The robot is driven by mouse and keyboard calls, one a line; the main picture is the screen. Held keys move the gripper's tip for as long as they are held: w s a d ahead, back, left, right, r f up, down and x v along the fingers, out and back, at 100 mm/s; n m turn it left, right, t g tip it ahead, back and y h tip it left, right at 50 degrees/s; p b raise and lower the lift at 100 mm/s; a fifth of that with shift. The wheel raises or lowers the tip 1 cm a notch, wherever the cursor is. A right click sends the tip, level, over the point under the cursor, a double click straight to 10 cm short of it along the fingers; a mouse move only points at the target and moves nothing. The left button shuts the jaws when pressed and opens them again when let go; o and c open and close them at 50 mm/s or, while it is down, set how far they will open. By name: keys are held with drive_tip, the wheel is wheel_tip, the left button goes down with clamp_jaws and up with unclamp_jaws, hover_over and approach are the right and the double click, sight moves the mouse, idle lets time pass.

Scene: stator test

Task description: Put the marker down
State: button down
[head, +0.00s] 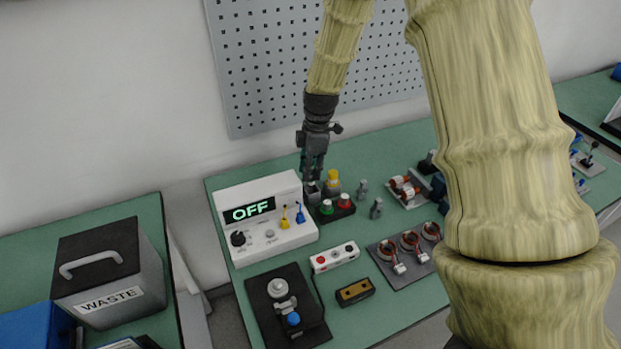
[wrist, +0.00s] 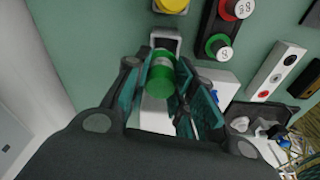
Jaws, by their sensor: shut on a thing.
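The marker shows in the wrist view as a green cylinder (wrist: 160,74) between the finger pads of my gripper (wrist: 172,82), which is shut on it. Its near end faces the camera, and its far end reaches toward a small grey holder (wrist: 177,41) with a dark opening. I cannot tell whether the far end is inside the holder or only above it. In the head view my gripper (head: 313,172) points down at the back of the green bench, just above the grey holder (head: 312,194). The marker is not clear in that view.
The white tester reading OFF (head: 262,215) stands left of the holder. A yellow-topped piece (head: 333,178) and a box with green and red buttons (head: 337,208) stand close on the right. A pegboard (head: 270,70) is behind.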

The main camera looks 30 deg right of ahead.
sight(311, 180)
drive_tip(key=shift+s+f, duration=0.2)
drive_tip(key=shift+s, duration=0.1)
drive_tip(key=shift+w+f+p, duration=0.1)
drive_tip(key=shift+f+p, duration=0.4)
drive_tip(key=shift+f, duration=1.35)
drive_tip(key=shift+f, duration=0.15)
drive_tip(key=c, duration=1)
unclamp_jaws()
drive_tip(key=shift+o, duration=0.2)
wheel_tip(311, 180, up, 12)
drive_tip(key=d+b, duration=0.1)
drive_tip(key=b, duration=0.1)
drive_tip(key=shift+d, duration=0.2)
